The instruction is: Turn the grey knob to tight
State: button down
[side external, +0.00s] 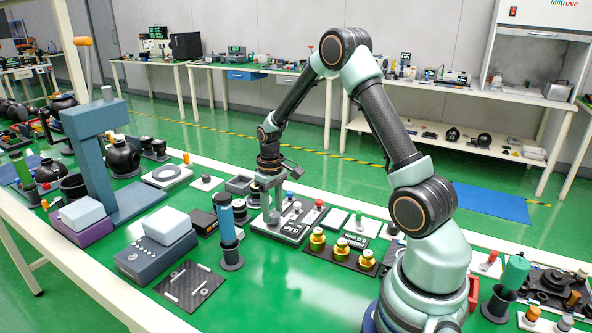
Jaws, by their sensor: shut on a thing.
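My gripper (272,214) points straight down over a small dark panel (291,229) marked "GAP", near the middle of the bench. Its pale fingers are shut on the grey knob at the panel's left part. The fingers mostly hide the knob, and its pointer or markings are too small to read from here.
Several brass weights (341,247) stand on a dark strip right of the panel. A dark plate (189,286) with small parts lies front left. Green bench surface (270,290) is free in front.

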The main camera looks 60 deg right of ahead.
aim_at(273, 213)
jog(key=shift+c, duration=1.9)
grip_release()
jog(key=shift+r, duration=0.1)
notch_tip(273, 213, up, 12)
